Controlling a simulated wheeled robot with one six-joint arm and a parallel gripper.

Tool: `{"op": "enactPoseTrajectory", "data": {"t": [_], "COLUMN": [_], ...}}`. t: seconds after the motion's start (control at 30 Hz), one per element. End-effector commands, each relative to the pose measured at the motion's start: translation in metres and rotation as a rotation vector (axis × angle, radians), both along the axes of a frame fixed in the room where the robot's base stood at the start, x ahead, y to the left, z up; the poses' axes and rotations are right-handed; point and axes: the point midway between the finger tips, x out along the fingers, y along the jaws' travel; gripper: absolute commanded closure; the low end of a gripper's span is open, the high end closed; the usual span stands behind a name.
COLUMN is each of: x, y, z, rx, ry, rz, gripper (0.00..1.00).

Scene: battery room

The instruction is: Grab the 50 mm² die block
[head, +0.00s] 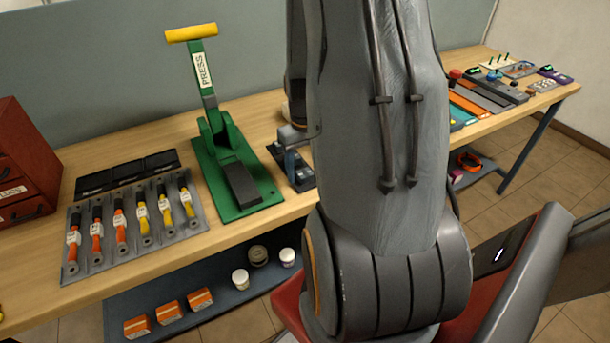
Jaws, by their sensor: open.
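I cannot make out a die block marked 50 mm² anywhere in the head view. A long black tray or rack (127,174) lies on the bench at the left, and its contents are too dark and small to read. A green press (241,178) with a yellow-topped lever stands to its right. A small dark device with a grey upper part (293,168) sits right of the press, partly covered by my arm. My gripper is hidden behind my arm, so its place relative to these things does not show.
A grey rack (88,258) holds several orange and yellow tools in front of the black tray. A red drawer cabinet (22,160) stands at the far left. Orange boxes (169,309) and small tubs (240,279) sit on a lower shelf. More items crowd the bench's right end.

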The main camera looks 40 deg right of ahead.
Motion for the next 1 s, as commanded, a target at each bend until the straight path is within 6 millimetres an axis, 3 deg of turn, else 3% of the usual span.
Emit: {"op": "enactPoseTrajectory", "data": {"t": [0.1,0.4,0.77,1.0], "x": [0.0,0.0,0.0,0.001], "y": [0.0,0.0,0.0,-0.001], "z": [0.0,0.0,0.004,0.026], "rx": [0.0,0.0,0.0,-0.003], "ry": [0.0,0.0,-0.001,-0.003], "rz": [0.0,0.0,0.0,0.0], "gripper": [0.45,0.96,0.97,0.97]}}
